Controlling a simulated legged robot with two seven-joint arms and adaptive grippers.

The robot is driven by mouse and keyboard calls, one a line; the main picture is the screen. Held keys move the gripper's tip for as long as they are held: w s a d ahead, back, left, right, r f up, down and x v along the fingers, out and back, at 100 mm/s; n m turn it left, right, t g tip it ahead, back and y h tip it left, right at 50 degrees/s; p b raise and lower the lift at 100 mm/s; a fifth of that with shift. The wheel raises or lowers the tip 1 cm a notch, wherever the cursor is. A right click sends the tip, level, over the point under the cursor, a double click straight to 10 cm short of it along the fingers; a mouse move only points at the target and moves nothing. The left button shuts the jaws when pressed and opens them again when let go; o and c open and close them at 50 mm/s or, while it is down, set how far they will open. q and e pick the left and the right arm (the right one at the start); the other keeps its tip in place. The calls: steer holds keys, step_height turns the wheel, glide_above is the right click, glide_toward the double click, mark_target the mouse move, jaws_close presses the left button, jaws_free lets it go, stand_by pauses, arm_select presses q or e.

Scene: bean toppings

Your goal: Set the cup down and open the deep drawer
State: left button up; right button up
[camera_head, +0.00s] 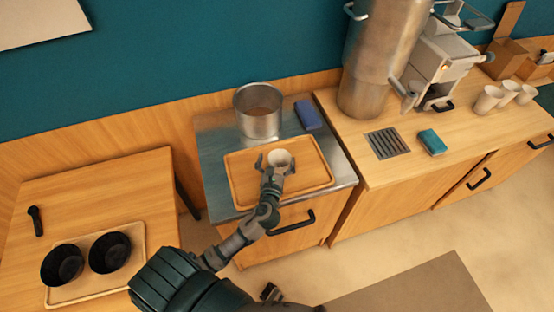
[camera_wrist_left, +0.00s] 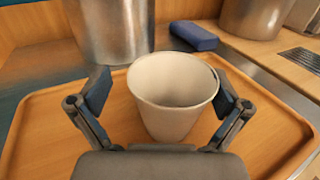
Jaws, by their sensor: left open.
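A white cup (camera_wrist_left: 172,95) stands upright on a wooden tray (camera_wrist_left: 32,120), on the metal-topped cabinet; it also shows in the head view (camera_head: 280,158). My left gripper (camera_wrist_left: 160,98) is open, with one finger on each side of the cup and small gaps visible between them. Below the tray, a wooden drawer front (camera_head: 262,248) with a black bar handle (camera_head: 292,224) is closed. At the bottom edge of the head view, a small dark part (camera_head: 270,292) may be my right gripper; its jaws cannot be made out.
A metal pot (camera_head: 258,112) and a blue block (camera_head: 308,114) stand behind the tray. Left, a table holds two black bowls (camera_head: 62,265) on a tray. Right, a counter carries a steel container (camera_head: 376,60), a teal sponge (camera_head: 432,142) and several cups. Floor in front is partly clear.

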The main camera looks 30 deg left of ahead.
arm_select(q)
steer(key=shift+s+d, duration=0.15)
steer(key=v, duration=1.1)
steer(key=shift+s+d, duration=0.25)
steer(key=shift+s, duration=0.05)
